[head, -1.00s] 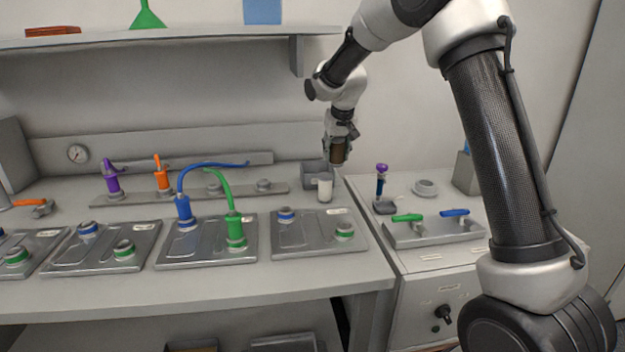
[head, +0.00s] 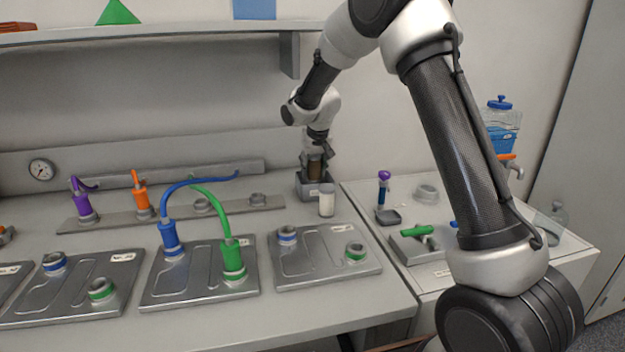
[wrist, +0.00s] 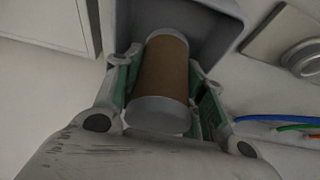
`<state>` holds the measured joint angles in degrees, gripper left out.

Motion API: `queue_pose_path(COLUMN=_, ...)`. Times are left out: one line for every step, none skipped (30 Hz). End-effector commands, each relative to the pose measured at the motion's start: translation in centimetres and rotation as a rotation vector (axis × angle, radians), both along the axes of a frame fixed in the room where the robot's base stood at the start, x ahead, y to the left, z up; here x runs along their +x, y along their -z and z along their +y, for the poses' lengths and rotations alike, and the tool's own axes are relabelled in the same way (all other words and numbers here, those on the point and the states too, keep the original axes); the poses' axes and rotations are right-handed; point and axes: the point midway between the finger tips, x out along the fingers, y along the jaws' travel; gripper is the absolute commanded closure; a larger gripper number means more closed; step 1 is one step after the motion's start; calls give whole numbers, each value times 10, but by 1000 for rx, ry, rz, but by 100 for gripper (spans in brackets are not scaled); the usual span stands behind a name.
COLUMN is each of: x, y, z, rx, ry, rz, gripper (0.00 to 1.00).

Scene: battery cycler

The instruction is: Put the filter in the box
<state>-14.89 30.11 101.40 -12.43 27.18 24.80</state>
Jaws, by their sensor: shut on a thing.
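The filter (wrist: 161,75) is a brown cylinder with pale grey end caps. My gripper (wrist: 166,88) is shut on it, with a green-padded finger on either side. In the head view the filter (head: 315,169) is upright between the fingers of my gripper (head: 316,160). The box (head: 309,191) is a small grey open container on the back right of the bench. The filter is over the box opening, and its lower end seems to be at or inside the rim. The box wall (wrist: 222,22) also shows in the wrist view. Whether the filter touches the box floor is hidden.
A white cylinder (head: 327,200) stands just in front of the box. A metal plate (head: 325,262) with blue and green rings lies nearer. Blue (head: 168,238) and green (head: 232,260) connectors with arched cables stand to the left. A shelf (head: 150,38) runs above.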

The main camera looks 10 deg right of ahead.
Motion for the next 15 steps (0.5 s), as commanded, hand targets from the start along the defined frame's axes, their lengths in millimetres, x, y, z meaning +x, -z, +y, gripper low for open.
queue_pose_path(x=0, y=4, z=0, rx=0, ry=0, rz=1, gripper=88)
queue_pose_path(x=0, y=7, z=0, rx=0, ry=0, rz=2, gripper=88)
queue_pose_path(x=-1, y=12, z=0, rx=0, ry=1, rz=3, gripper=88)
queue_pose_path(x=-1, y=16, z=0, rx=0, ry=1, rz=4, gripper=88)
queue_pose_path(x=-1, y=21, z=0, rx=0, ry=1, rz=3, gripper=88)
queue_pose_path(x=-1, y=28, z=0, rx=0, ry=0, rz=3, gripper=88)
queue_pose_path(x=-1, y=32, z=0, rx=0, ry=0, rz=3, gripper=88)
queue_pose_path(x=-1, y=36, z=0, rx=0, ry=0, rz=2, gripper=88)
queue_pose_path(x=-1, y=38, z=0, rx=0, ry=1, rz=2, gripper=88)
queue_pose_path(x=0, y=39, z=0, rx=1, ry=1, rz=1, gripper=88)
queue_pose_path(x=0, y=38, z=0, rx=1, ry=1, rz=0, gripper=88)
queue_pose_path(x=0, y=38, z=0, rx=1, ry=1, rz=0, gripper=88)
queue_pose_path(x=0, y=38, z=0, rx=1, ry=1, rz=0, gripper=88)
queue_pose_path(x=0, y=38, z=0, rx=1, ry=1, rz=0, gripper=88)
queue_pose_path(x=0, y=38, z=0, rx=1, ry=1, rz=0, gripper=88)
